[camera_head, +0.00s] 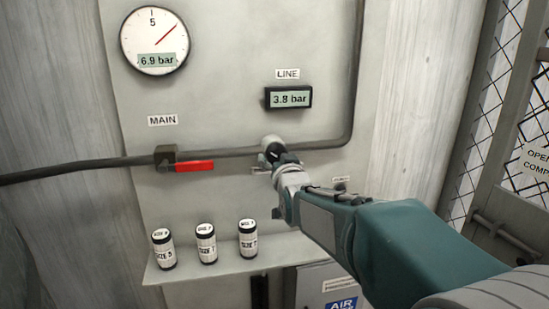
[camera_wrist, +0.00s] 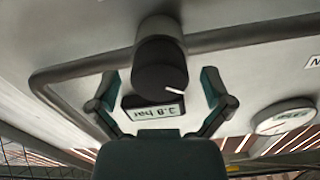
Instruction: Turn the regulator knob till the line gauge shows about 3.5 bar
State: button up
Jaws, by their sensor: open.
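The line gauge (camera_head: 288,98) is a small dark-framed display on the panel and reads 3.8 bar. It also shows upside down in the wrist view (camera_wrist: 155,112). The regulator knob (camera_wrist: 160,72) is a black cylinder with a white mark on its face, attached to a grey body on the pipe. In the head view the knob (camera_head: 273,149) is partly hidden by my gripper (camera_head: 271,163). My gripper is open, with one finger on each side of the knob in the wrist view and visible gaps between. I cannot tell how deep the knob sits between the fingers.
The round main gauge (camera_head: 154,41) reads 6.9 bar. A red valve handle (camera_head: 194,166) lies along the pipe (camera_head: 80,171) left of the knob. Three labelled canisters (camera_head: 206,243) stand on a shelf (camera_head: 185,276) below. A mesh gate (camera_head: 510,100) is at the right.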

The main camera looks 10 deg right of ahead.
jog(key=shift+w, duration=0.75)
jog(key=c, duration=1)
jog(key=shift+n, duration=1.4)
jog(key=shift+c, duration=0.2)
jog(key=o, duration=1)
jog(key=shift+o, duration=0.2)
